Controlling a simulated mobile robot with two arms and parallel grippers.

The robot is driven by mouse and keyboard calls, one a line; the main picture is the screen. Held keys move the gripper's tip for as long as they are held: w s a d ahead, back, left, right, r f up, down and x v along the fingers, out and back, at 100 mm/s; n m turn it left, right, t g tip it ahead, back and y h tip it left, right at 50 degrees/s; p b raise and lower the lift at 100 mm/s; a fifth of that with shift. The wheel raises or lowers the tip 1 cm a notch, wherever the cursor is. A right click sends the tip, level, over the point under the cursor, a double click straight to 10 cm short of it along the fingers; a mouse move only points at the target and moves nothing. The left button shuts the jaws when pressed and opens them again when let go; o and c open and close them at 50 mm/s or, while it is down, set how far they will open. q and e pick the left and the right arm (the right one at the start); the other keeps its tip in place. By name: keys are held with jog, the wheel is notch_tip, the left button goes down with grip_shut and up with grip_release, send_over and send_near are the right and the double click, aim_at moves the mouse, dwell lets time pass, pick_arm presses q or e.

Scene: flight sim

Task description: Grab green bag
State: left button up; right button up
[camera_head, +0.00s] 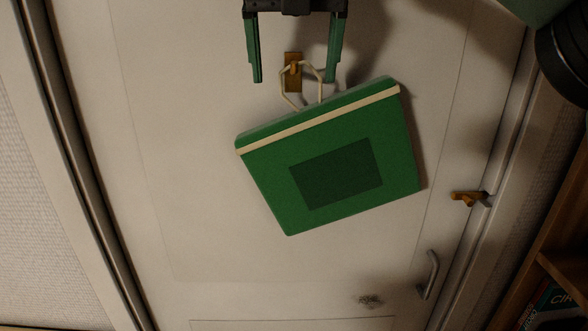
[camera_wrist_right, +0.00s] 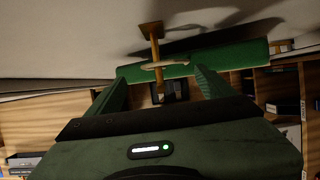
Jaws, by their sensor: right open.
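The green bag (camera_head: 265,178) hangs tilted against a white door, its cream loop handle over a small brass hook (camera_head: 293,72). It has a cream stripe along its top and a darker green square on its front. My right gripper (camera_head: 294,80) is open above the bag, with its two green fingers on either side of the hook and handle. In the right wrist view, the hook, the handle and the bag's top edge (camera_wrist_right: 225,58) show beyond the open fingers. No part of the handle is visibly gripped. My left gripper is not in view.
The white door (camera_head: 190,150) fills most of the head view. A metal door handle (camera_head: 429,275) and a brass latch (camera_head: 468,198) are at its right. A wooden shelf with books (camera_head: 557,303) stands at lower right. Shelves also show in the right wrist view (camera_wrist_right: 40,135).

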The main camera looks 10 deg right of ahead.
aim_at(294, 106)
jog(key=x, duration=0.2)
jog(key=w+p+x, duration=0.1)
jog(key=x, duration=0.1)
jog(key=shift+d, duration=0.1)
jog(key=shift+d+f, duration=0.15)
jog(key=shift+f, duration=0.05)
jog(key=shift+s, duration=0.1)
jog(key=shift+c, duration=1.2)
jog(key=shift+a, duration=0.2)
jog(key=c, duration=1.5)
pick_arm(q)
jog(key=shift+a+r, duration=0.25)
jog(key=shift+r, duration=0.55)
pick_arm(e)
jog(key=shift+d, duration=0.1)
grip_shut()
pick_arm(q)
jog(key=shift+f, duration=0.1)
pick_arm(e)
jog(key=shift+r, duration=0.2)
